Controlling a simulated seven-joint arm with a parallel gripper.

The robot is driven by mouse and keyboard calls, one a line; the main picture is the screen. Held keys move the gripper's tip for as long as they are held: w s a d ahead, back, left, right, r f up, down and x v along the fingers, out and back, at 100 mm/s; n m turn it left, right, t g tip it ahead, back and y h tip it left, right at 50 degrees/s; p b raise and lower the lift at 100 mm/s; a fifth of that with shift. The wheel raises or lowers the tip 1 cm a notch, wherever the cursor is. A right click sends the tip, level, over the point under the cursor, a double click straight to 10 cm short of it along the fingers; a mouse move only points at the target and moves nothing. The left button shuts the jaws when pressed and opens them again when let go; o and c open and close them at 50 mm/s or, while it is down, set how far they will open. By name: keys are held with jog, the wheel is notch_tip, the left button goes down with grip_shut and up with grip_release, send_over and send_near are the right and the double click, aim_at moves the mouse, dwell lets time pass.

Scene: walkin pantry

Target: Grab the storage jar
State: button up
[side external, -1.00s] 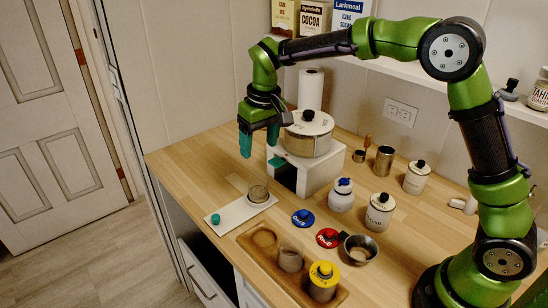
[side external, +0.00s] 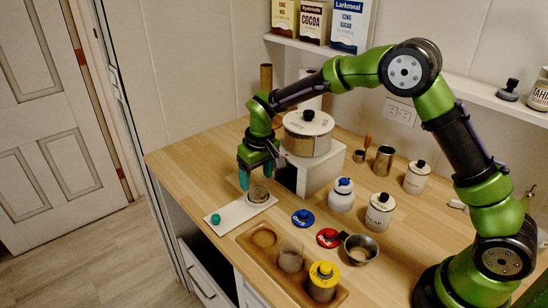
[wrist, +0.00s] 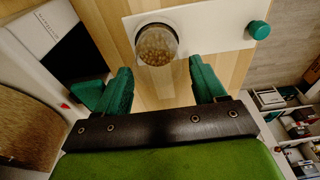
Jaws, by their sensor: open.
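A small round jar (side external: 259,194) with brown contents stands on a white board (side external: 232,213). In the wrist view the jar (wrist: 156,46) shows from above, just beyond and between my fingertips. My gripper (side external: 256,178) is open, pointing down, just above and behind the jar. Other jars stand on the counter: a white one with a blue top (side external: 341,196), a white one with a black knob (side external: 379,212) and a yellow-lidded one (side external: 323,282).
A white box (side external: 318,172) carrying a large lidded canister (side external: 307,135) stands close right of my gripper. A wooden tray (side external: 277,271) lies in front. Blue (side external: 303,218) and red (side external: 328,238) lids and a metal cup (side external: 360,250) lie to the right.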

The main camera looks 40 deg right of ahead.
aim_at(257, 185)
notch_tip(257, 185, down, 4)
jog(key=shift+w+d, duration=0.1)
jog(key=c, duration=0.8)
jog(key=shift+c, duration=0.2)
jog(key=shift+r, duration=0.1)
